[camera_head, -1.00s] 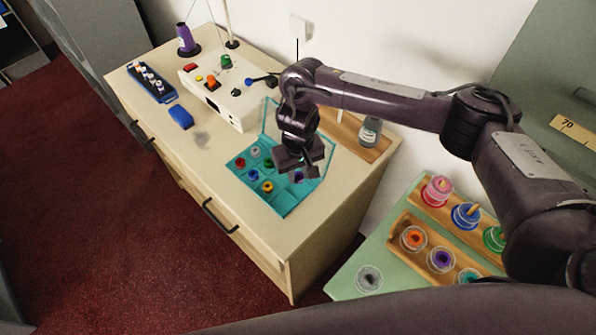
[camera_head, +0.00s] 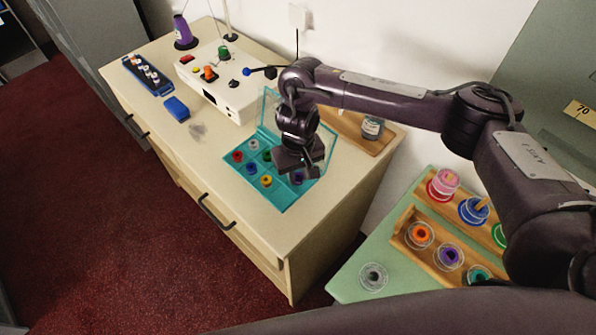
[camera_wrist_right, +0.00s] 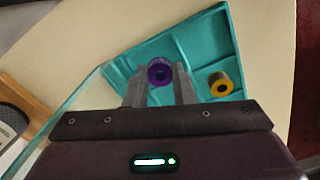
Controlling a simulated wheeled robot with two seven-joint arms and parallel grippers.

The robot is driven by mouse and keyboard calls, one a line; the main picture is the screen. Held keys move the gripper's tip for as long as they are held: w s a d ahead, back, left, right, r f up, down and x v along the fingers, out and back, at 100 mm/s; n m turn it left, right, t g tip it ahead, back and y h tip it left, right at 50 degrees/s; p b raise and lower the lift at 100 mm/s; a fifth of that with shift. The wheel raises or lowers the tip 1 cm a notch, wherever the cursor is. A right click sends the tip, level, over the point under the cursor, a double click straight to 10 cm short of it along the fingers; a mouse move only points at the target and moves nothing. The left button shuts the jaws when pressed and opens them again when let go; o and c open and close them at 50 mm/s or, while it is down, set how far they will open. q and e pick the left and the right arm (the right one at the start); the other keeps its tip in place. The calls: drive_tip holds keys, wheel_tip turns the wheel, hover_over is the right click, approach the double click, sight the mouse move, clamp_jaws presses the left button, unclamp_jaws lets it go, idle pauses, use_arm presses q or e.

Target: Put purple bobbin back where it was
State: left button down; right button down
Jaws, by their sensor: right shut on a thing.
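The purple bobbin (camera_wrist_right: 159,72) is between the fingertips of my right gripper (camera_wrist_right: 160,88) in the right wrist view, and the gripper is shut on it. In the head view the purple bobbin (camera_head: 297,178) shows just below my right gripper (camera_head: 300,170), at the right side of the teal bobbin box (camera_head: 262,192). The bobbin is in or just above a compartment; I cannot tell whether it touches the floor. A yellow bobbin (camera_wrist_right: 221,84) sits in a nearby compartment. Other bobbins stand in the box to the left. My left gripper is out of view.
The box's clear lid (camera_head: 268,108) stands open behind. A white machine (camera_head: 225,85) and a blue rack (camera_head: 147,75) are farther back. A wooden tray with a bottle (camera_head: 372,128) is at the right. A green table (camera_head: 348,284) holds larger spools. The counter's front is clear.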

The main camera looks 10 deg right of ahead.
drive_tip(key=shift+f, duration=0.45)
drive_tip(key=c, duration=1.2)
unclamp_jaws()
drive_tip(key=shift+o, duration=0.3)
wheel_tip(320, 180, up, 7)
drive_tip(key=p, duration=0.1)
drive_tip(key=shift+r, duration=0.35)
drive_tip(key=shift+f, duration=0.1)
